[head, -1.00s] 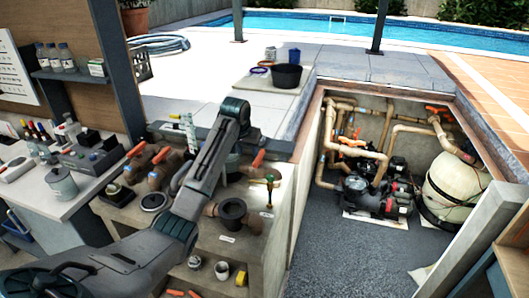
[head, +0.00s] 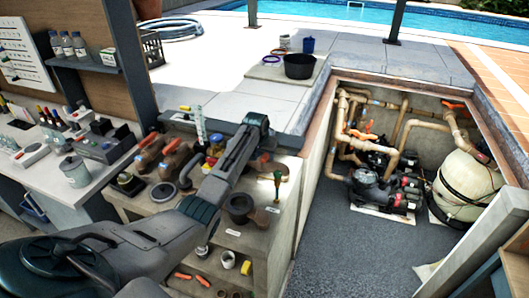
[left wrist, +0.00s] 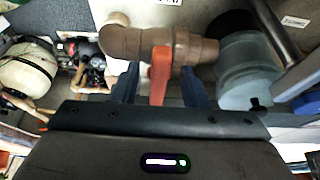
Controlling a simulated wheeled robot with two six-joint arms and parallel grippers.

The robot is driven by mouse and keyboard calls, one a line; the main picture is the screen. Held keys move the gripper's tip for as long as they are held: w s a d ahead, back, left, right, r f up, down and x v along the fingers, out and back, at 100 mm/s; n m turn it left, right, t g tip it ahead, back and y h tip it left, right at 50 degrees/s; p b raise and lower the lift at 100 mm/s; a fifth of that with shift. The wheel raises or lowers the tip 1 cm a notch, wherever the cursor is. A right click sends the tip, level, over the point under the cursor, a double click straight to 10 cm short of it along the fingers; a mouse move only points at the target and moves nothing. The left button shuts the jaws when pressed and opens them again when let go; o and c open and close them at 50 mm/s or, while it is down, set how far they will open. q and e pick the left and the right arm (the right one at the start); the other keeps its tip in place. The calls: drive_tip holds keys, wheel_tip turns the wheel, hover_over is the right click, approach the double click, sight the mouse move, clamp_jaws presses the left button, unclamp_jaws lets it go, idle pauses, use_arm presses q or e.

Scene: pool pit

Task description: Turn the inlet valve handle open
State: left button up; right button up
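In the left wrist view an orange valve handle (left wrist: 160,72) hangs from a brown pipe fitting (left wrist: 125,43). The fingers of my left gripper (left wrist: 160,88) stand apart, one on each side of the handle, with visible gaps. The gripper is open. In the head view my left arm reaches over the bench of pipe fittings, and its far end (head: 256,122) hides part of them. An orange handle (head: 265,158) shows beside the arm on that bench. No label shows which valve is the inlet. My right gripper is out of view.
The equipment pit holds a pump (head: 372,188), pipes with orange handles (head: 362,134) and a cream tank (head: 466,187). A black tub (head: 299,66) stands on the paving behind.

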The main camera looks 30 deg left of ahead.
use_arm(q)
drive_tip(key=shift+f, duration=0.1)
drive_tip(key=c, duration=0.3)
clamp_jaws()
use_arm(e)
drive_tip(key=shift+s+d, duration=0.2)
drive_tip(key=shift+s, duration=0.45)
